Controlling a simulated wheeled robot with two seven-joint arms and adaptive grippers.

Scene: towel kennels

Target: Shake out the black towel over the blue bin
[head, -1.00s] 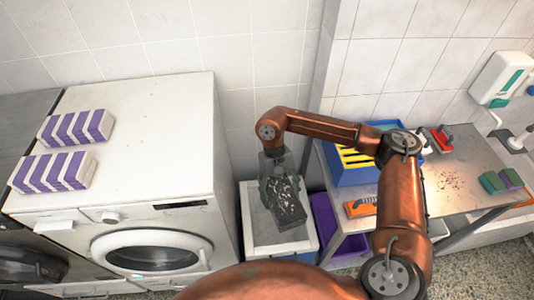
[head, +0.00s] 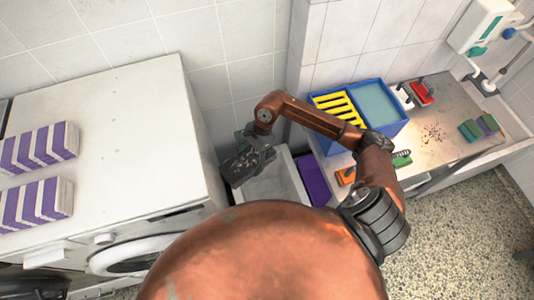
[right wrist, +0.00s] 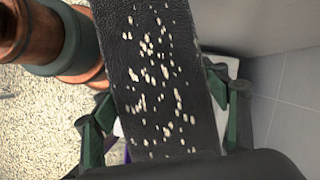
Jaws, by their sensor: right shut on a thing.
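The black towel (head: 243,166) hangs from my right gripper (head: 256,146), above the left side of an open whitish-grey bin (head: 283,183). In the right wrist view the towel (right wrist: 150,45) is a dark textured strip dotted with many pale flecks. The green fingers (right wrist: 165,112) are on either side of it, shut on it. A purple bin (head: 313,180) stands right of the whitish one. A blue box (head: 393,132) with yellow slats stands on the bench. My left gripper is not in view.
A white washing machine (head: 110,130) with purple-and-white stacks (head: 40,148) on top stands close to the left of the bins. The steel bench (head: 445,150) carries brushes, sponges (head: 470,130) and dark crumbs. A tiled wall is close behind.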

